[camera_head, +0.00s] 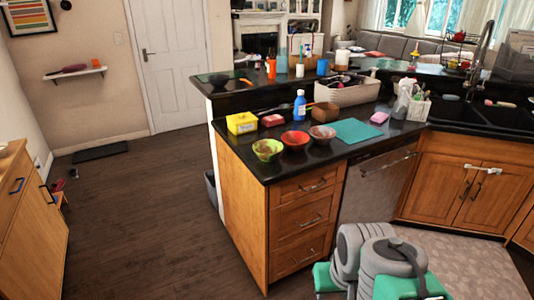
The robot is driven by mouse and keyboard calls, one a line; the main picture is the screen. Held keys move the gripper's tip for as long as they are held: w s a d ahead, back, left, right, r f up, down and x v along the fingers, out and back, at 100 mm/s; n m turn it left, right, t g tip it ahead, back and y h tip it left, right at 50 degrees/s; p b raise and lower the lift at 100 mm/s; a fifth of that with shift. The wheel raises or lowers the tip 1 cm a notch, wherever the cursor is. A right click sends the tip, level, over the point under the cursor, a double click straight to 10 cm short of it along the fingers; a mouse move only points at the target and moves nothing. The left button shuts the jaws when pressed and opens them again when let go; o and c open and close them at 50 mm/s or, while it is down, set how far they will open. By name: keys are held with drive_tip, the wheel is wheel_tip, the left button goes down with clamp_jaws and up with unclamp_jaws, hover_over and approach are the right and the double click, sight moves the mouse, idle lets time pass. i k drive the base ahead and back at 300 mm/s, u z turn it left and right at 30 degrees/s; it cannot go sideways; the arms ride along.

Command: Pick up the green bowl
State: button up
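The green bowl (267,150) stands upright on the black countertop, near its front left corner. It is the leftmost of three small bowls in a row, and its inside looks brownish. A red-orange bowl (294,140) is close to its right. Parts of my own arm show at the bottom of the view, on the floor side of the counter and well away from the bowl. My gripper's fingers cannot be made out in this view.
A pinkish-brown bowl (322,137), a yellow box (241,123), a red sponge-like block (272,120), a blue bottle (299,106) and a teal mat (358,131) share the counter. Drawers (304,222) are below. The wooden floor (150,230) to the left is mostly clear.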

sight(266, 150)
drive_tip(key=k, duration=0.6)
drive_tip(key=u, duration=0.5)
drive_tip(key=i, duration=0.75)
drive_tip(key=u, duration=0.4)
drive_tip(key=i, duration=1.3)
drive_tip(key=z, duration=0.05)
